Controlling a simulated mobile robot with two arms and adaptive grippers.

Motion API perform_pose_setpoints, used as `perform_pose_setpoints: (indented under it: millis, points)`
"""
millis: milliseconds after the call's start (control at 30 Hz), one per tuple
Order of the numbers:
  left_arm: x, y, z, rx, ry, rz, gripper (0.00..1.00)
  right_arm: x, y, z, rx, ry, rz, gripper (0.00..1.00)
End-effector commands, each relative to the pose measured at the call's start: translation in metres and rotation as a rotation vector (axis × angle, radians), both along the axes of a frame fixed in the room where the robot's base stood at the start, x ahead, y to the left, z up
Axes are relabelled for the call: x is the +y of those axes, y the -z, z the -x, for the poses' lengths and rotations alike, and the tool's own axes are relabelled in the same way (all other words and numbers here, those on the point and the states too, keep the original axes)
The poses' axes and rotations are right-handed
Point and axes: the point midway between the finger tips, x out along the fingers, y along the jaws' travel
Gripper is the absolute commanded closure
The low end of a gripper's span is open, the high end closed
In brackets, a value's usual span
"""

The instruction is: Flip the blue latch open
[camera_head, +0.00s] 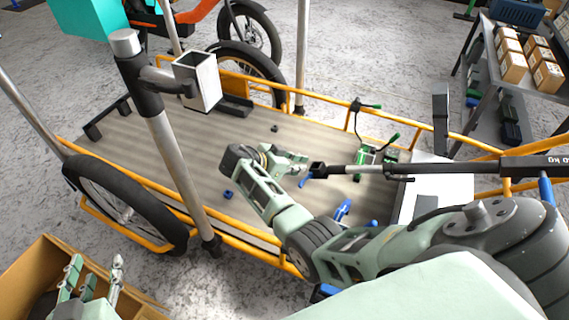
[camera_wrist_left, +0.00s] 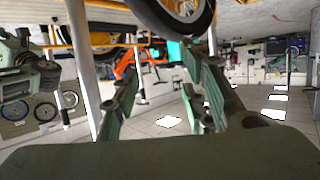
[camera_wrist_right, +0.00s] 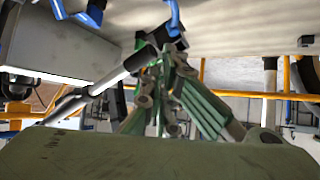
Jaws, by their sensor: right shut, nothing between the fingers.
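A small blue latch (camera_head: 306,179) hangs at the black end of a long dark bar that reaches over the cargo bed from the right. In the right wrist view a blue latch (camera_wrist_right: 174,18) shows just beyond the fingertips. My right gripper (camera_head: 299,163) is shut and empty, its tips close beside the bar end and latch; I cannot tell whether they touch. It also shows in the right wrist view (camera_wrist_right: 167,62). My left gripper (camera_head: 92,277) is low at the left, away from the latch. Its fingers are apart and empty in the left wrist view (camera_wrist_left: 158,72).
The cargo bed (camera_head: 170,142) has an orange rail around it and several small loose parts, including a blue piece (camera_head: 228,194). An upright post (camera_head: 178,165) stands between my grippers. A cardboard box (camera_head: 48,250) is beside my left gripper. Shelves (camera_head: 490,85) stand far right.

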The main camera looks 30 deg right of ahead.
Motion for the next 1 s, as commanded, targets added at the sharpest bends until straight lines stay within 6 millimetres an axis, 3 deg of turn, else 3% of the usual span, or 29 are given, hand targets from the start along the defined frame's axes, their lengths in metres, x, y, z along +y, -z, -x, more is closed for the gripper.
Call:
perform_pose_setpoints:
  millis: [100, 300, 1000]
  points:
    - [0.003, 0.008, 0.005, 0.049, -0.003, -0.012, 0.6, 0.02, -0.011, -0.007, 0.0, -0.001, 0.0, 1.0]
    - [0.005, 0.016, 0.009, 0.086, -0.006, -0.02, 0.6, 0.036, -0.02, -0.012, 0.001, 0.001, 0.001, 1.0]
    - [0.005, 0.016, 0.01, 0.088, -0.007, -0.021, 0.6, 0.039, -0.021, -0.013, 0.001, 0.0, 0.001, 1.0]
